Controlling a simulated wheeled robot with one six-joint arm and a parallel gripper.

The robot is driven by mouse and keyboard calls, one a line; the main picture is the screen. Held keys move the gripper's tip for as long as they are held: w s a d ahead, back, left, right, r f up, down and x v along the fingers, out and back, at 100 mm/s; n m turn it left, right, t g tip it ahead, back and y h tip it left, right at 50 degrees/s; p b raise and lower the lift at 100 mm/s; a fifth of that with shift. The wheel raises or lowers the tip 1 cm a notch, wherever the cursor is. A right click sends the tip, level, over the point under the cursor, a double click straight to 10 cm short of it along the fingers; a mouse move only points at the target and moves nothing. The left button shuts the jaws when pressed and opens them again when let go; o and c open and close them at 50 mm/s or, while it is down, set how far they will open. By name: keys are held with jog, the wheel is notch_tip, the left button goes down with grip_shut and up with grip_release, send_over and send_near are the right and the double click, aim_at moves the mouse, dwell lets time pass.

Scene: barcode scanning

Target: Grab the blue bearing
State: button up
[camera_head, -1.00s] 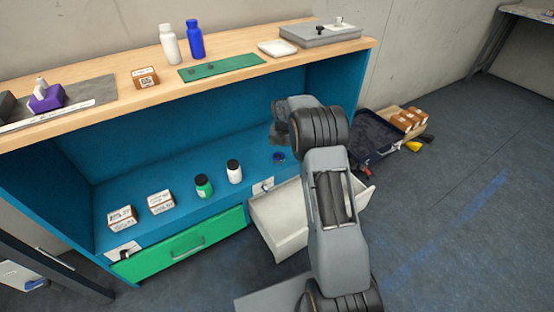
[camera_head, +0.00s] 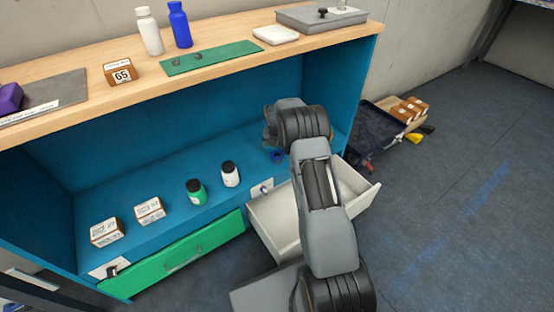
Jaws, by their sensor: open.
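The blue bearing (camera_head: 277,156) is a small dark blue ring on the blue lower shelf, near the shelf's right end. My arm reaches into the shelf from the front right. My gripper (camera_head: 269,139) is at the arm's far end, just above and slightly left of the bearing in the picture. It is open and apart from the bearing as far as I can see. Its fingers are small and partly hidden by my wrist.
A green bottle (camera_head: 196,192), a white bottle (camera_head: 230,174) and two boxes stand left on the shelf. An open white drawer (camera_head: 283,223) juts out below my arm. A green drawer (camera_head: 180,257) is closed. The wooden top (camera_head: 225,83) overhangs the shelf.

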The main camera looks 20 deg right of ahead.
aim_at(277, 155)
jog(key=shift+w+f+b, duration=0.15)
jog(key=shift+f+b, duration=0.65)
jog(key=shift+f, duration=0.6)
jog(key=shift+w+f+b, duration=0.1)
jog(key=shift+f+b, duration=0.65)
jog(key=shift+f, duration=0.65)
jog(key=c, duration=1)
jog(key=shift+r, duration=0.1)
jog(key=shift+c, duration=0.6)
jog(key=shift+r, duration=0.1)
